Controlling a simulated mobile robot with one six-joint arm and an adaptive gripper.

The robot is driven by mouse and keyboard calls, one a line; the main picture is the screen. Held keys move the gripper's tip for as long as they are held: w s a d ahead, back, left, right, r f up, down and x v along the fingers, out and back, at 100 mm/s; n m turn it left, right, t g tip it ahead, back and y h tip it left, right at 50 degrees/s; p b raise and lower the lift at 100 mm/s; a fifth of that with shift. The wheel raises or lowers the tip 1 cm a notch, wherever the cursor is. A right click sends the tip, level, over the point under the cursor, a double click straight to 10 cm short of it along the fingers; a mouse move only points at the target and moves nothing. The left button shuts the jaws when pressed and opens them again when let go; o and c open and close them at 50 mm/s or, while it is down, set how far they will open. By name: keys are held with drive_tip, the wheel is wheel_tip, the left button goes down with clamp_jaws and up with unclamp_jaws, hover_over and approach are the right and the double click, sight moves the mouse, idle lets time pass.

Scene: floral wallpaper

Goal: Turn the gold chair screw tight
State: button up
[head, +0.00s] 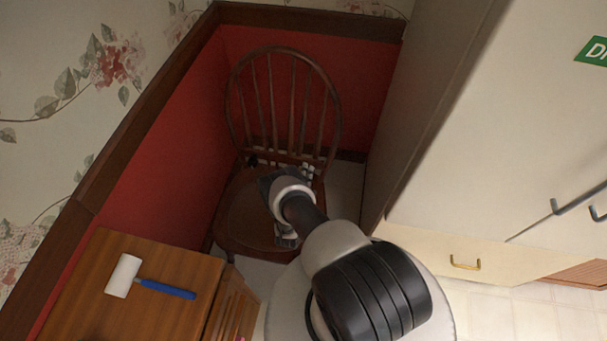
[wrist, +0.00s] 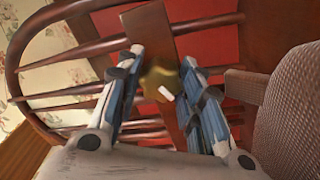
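The gold chair screw (wrist: 158,85) is a star-shaped knob with a small white mark, set on a brown wooden slat in the wrist view. My gripper (wrist: 161,60) is open, with one finger on each side of the knob. The fingers look close to its edges, but I cannot tell whether they touch it. The brown wooden chair (head: 240,110) has a rounded spindle back and stands in the red-panelled corner in the head view. There my arm reaches over its seat and hides part of it. I cannot make out the screw in the head view.
Pale cupboards (head: 480,120) stand close on the right. Red panelling (head: 160,160) closes off the left and back. A ribbed brown surface (wrist: 290,125) lies beside my right finger.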

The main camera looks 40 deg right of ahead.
drive_tip(key=o, duration=0.4)
drive_tip(key=shift+r, duration=0.1)
drive_tip(key=shift+o, duration=0.2)
wheel_tip(320, 180, up, 9)
drive_tip(key=shift+s+d+r, duration=0.1)
drive_tip(key=shift+d, duration=0.05)
drive_tip(key=shift+r, duration=0.45)
drive_tip(key=shift+w, duration=0.2)
